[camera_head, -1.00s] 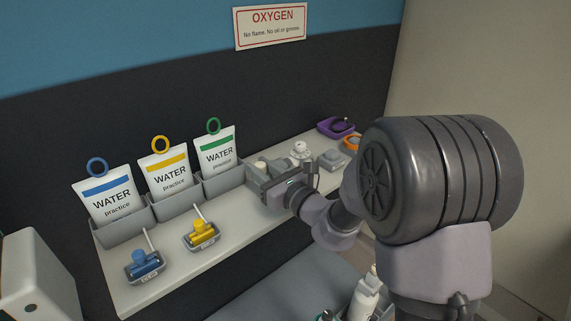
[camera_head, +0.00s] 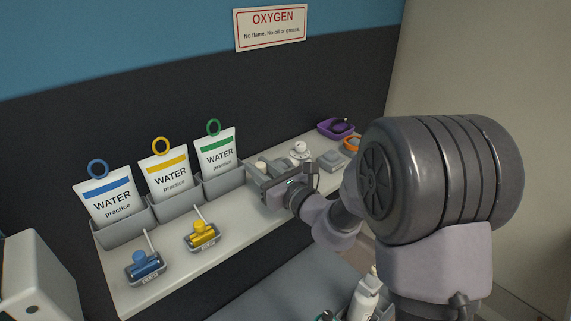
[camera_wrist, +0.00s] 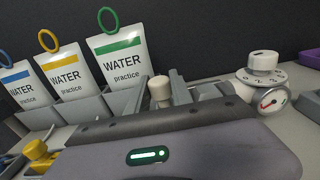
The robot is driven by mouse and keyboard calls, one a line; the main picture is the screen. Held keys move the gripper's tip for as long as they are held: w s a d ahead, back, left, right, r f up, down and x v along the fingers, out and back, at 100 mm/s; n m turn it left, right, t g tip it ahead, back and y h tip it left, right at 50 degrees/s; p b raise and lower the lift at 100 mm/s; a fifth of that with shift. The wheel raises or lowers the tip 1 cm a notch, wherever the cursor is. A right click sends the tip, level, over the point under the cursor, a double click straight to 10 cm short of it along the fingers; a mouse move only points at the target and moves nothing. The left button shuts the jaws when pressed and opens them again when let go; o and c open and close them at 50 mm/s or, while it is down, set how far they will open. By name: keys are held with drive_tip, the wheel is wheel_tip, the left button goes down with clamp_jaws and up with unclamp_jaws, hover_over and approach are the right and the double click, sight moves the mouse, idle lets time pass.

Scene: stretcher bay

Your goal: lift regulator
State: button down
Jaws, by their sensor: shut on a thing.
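My gripper (camera_wrist: 161,82) is shut on a cream round-topped thing (camera_wrist: 160,93) that shows between its two grey fingers in the wrist view. The lower part of this thing is hidden by the gripper body, so I cannot tell if it touches the shelf. A white regulator-like unit with a knob, a numbered dial and a round gauge (camera_wrist: 266,84) stands apart, right of the fingers. It also shows in the head view (camera_head: 300,151), behind and right of my gripper (camera_head: 262,167).
Grey bins hold WATER pouches with blue (camera_head: 108,192), yellow (camera_head: 164,164) and green (camera_head: 215,151) bands, left of my gripper. Blue (camera_head: 145,266) and yellow (camera_head: 202,236) valve-like pieces sit in small trays in front. A purple tray (camera_head: 335,128) is at the far right.

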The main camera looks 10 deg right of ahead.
drive_tip(key=shift+r+p, duration=1.85)
drive_tip(key=shift+r, duration=0.6)
drive_tip(key=shift+f, duration=0.1)
